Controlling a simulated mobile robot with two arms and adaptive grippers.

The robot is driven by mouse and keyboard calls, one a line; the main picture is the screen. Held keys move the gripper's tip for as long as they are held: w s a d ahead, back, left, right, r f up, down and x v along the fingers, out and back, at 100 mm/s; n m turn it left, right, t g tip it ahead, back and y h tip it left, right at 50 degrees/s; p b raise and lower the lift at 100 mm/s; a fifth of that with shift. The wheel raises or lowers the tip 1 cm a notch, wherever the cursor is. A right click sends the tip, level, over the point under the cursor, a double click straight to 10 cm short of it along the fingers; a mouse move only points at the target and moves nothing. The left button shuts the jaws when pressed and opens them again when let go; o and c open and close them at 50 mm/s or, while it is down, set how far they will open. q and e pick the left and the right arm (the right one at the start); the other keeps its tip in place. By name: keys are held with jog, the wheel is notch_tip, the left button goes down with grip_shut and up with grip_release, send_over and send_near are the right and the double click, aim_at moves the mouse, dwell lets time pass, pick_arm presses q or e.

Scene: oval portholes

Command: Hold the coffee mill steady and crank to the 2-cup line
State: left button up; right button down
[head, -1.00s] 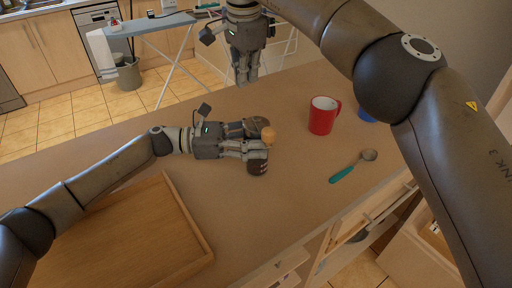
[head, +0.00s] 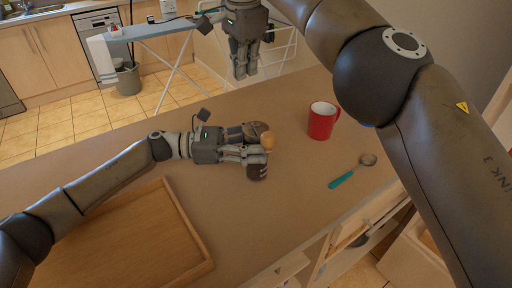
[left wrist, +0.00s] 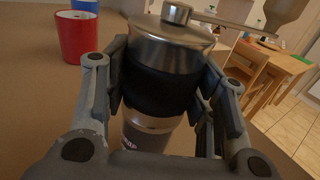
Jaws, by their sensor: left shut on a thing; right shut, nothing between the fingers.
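The coffee mill (left wrist: 165,70) is a silver and black cylinder with a metal crank arm on top. In the head view, its dark body (head: 257,172) and round wooden crank knob (head: 268,139) show at the end of my left arm; the rest is mostly hidden by the fingers. My left gripper (head: 258,153) is shut around the mill's dark middle band, and its fingers flank the band in the left wrist view (left wrist: 160,88). The mill's lower part is partly hidden, and I cannot read a 2-cup line. My right gripper (head: 243,74) is shut and empty, apart from the mill, higher in the picture.
A red mug (head: 321,122) stands right of the mill. A scoop with a teal handle (head: 342,180) lies in front of the mug. A wooden tray (head: 130,240) lies at the lower left. A blue object (left wrist: 85,5) is beyond the mug. Bare counter surrounds the mill.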

pick_arm(q)
jog(key=o, duration=1.5)
jog(key=shift+r, duration=0.1)
jog(key=shift+o, duration=0.2)
jog(key=shift+a, duration=0.1)
